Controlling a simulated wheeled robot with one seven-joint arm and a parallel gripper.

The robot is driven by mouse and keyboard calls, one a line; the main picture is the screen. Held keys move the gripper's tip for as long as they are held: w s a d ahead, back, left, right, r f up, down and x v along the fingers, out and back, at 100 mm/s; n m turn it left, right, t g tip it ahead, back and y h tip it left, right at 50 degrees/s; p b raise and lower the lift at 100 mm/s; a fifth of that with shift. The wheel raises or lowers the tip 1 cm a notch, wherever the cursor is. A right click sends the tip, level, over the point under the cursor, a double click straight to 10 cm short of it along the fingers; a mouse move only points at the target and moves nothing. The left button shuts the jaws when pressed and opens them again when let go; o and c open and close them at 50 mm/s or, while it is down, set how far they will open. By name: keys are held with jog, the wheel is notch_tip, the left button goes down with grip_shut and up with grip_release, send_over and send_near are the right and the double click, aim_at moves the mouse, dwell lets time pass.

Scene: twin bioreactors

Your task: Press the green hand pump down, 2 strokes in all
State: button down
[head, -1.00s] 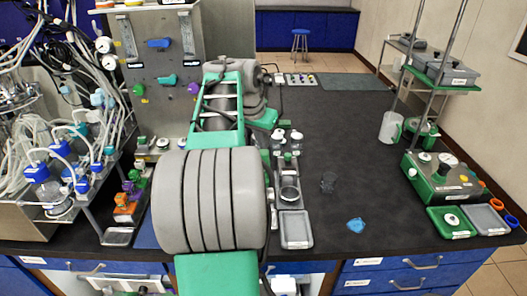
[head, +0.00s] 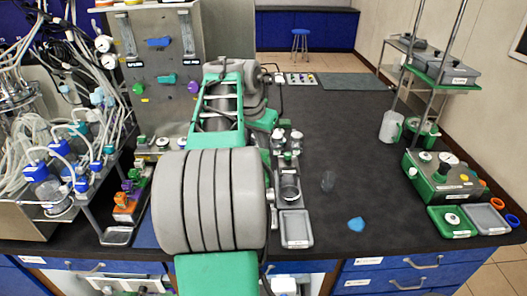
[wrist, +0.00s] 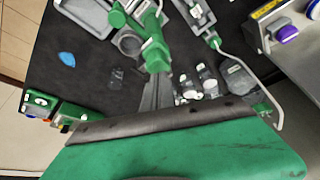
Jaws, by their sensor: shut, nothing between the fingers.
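In the wrist view, a green hand pump part (wrist: 155,54) with a rounded green end lies just beyond my fingertips, with a grey shaft and more green parts (wrist: 118,17) behind it. My gripper (wrist: 158,82) is shut and empty, its grey fingers pointing at the green end. They overlap it in the picture; I cannot tell whether they touch. In the head view, my own arm hides the gripper and most of the pump area.
A grey tray (head: 296,229) and a ring holder (head: 290,188) stand right of my arm.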

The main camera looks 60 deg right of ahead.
jog(key=shift+f+b, duration=1.05)
jog(key=shift+f, duration=0.45)
jog(key=shift+r+p, duration=1.5)
jog(key=shift+r, duration=0.2)
jog(key=shift+f, duration=0.1)
jog(key=shift+f+b, duration=1.35)
jog(key=shift+f, duration=0.2)
jog(key=shift+r+p, duration=1.45)
jog(key=shift+r, duration=0.2)
notch_tip(320, 180, up, 6)
jog(key=p, duration=0.5)
